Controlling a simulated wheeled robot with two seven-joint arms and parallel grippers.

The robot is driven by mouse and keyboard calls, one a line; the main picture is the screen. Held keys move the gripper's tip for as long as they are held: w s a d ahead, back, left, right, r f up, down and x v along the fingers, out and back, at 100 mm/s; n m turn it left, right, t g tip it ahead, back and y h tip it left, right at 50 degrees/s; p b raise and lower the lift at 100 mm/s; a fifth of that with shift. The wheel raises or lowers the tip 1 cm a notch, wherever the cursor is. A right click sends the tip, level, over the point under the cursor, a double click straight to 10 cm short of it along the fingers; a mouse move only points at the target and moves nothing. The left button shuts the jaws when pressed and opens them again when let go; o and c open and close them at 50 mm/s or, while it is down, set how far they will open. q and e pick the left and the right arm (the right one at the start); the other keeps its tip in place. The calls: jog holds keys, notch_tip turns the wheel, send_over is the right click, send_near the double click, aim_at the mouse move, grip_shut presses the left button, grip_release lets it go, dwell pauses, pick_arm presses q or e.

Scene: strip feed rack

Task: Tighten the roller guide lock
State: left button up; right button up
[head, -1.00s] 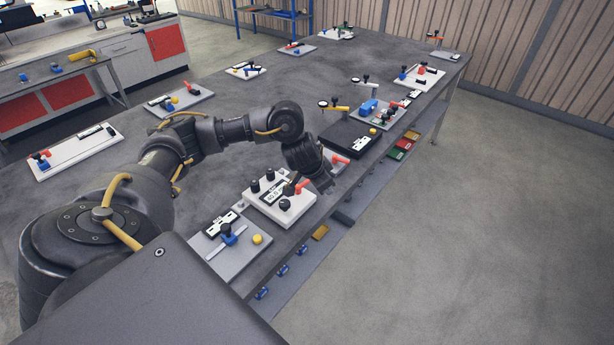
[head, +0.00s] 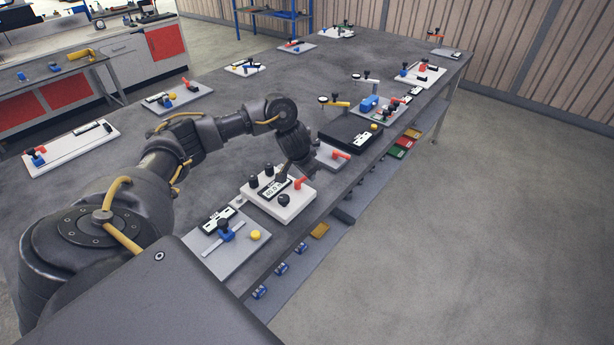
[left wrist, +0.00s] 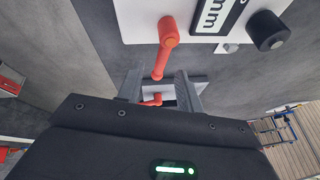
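A white block (head: 302,204) near the table's right edge carries a display plate, black knobs and a red lever (head: 303,182), which looks like the lock handle. In the left wrist view the red lever (left wrist: 166,45) hangs from the white block (left wrist: 140,22), with part of the plate marked "mm" (left wrist: 208,14) and a black knob (left wrist: 267,31) to its right. My left gripper (left wrist: 159,76) is open. The lever's free end appears between its fingertips, with a gap on each side; depth is unclear. In the head view my left wrist is above the block's far side. My right gripper is out of view.
A grey plate (head: 247,261) with a blue clamp and yellow button stands nearer me. Beyond the block are a grey plate with another red lever (head: 341,155) and a dark box (head: 347,132). The table's middle (head: 250,95) is mostly clear.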

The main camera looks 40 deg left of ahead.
pick_arm(q)
jog(key=shift+x, duration=1.05)
grip_shut()
jog(key=shift+s+d+m, duration=0.1)
jog(key=shift+m, duration=0.2)
jog(key=m+h, duration=0.1)
jog(key=d+m+p, duration=0.1)
jog(key=m, duration=0.1)
jog(key=shift+s+r+h, duration=0.1)
jog(key=shift+s+h, duration=0.15)
jog(key=shift+h, duration=0.15)
jog(key=m, duration=0.1)
jog(key=m+h, duration=0.1)
jog(key=m, duration=0.1)
jog(key=s+d+m+h, duration=0.1)
jog(key=m, duration=0.1)
jog(key=shift+p, duration=0.35)
jog(key=m, duration=0.1)
jog(key=s+m+g+h, duration=0.1)
jog(key=m, duration=0.1)
jog(key=shift+d+m, duration=0.15)
jog(key=shift+m, duration=0.15)
jog(key=shift+s+m+g+h+b, duration=0.25)
jog(key=shift+m+g+h+b, duration=0.1)
jog(key=shift+m, duration=0.6)
jog(key=shift+s+m+g+h+b, duration=0.25)
jog(key=shift+s+m+g, duration=0.1)
jog(key=shift+m, duration=0.6)
